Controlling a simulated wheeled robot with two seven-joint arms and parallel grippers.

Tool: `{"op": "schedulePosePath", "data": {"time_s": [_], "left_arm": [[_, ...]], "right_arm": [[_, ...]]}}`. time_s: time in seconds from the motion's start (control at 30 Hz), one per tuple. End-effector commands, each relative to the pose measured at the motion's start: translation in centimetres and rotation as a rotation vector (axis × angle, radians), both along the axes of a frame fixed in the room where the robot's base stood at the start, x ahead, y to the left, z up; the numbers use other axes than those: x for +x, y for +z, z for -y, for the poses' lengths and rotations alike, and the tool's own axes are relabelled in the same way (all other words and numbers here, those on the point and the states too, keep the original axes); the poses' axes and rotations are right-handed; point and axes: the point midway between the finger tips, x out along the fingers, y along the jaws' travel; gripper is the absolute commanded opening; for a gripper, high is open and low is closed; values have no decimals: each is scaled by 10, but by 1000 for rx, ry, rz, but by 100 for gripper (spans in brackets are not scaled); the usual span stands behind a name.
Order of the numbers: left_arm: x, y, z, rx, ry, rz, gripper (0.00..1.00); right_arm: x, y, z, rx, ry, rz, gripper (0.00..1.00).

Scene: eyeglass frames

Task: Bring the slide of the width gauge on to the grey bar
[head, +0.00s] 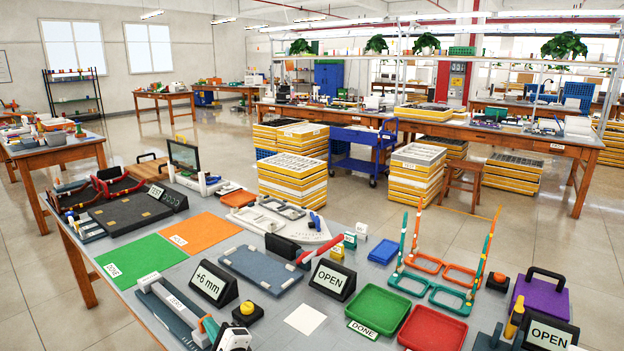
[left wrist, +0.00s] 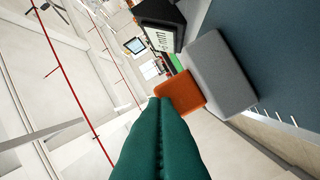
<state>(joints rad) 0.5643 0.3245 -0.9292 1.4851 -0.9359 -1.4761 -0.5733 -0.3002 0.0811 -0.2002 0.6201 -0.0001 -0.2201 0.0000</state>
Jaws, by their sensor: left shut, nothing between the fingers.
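The width gauge (head: 172,318) lies at the front left of the table, a blue-grey plate with a "ZERO" label. A long light grey bar (head: 180,301) runs along it, with a pale block (head: 146,276) at its far end. A small orange block (head: 200,320) shows at the near end. In the left wrist view the orange block (left wrist: 181,92) sits against a grey block (left wrist: 222,73). I cannot tell which part is the slide. My left gripper (head: 210,327) is shut and empty, its teal fingertips (left wrist: 158,103) close to the orange block; contact is unclear. My right gripper is out of view.
A "+6 mm" sign (head: 214,284) stands right of the gauge, with a yellow button (head: 247,308) near it. A green mat (head: 134,263) and an orange mat (head: 200,234) lie behind. A blue-grey tray (head: 260,270) and an "OPEN" sign (head: 332,280) stand further right.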

Motion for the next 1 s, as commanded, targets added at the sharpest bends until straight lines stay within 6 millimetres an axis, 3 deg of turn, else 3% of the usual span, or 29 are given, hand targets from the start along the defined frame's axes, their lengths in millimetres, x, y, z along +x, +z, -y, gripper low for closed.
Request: {"op": "schedulePosePath", "data": {"time_s": [1.0], "left_arm": [[-2, 1, 3, -1, 1, -1, 0]], "right_arm": [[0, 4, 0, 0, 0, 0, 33]]}}
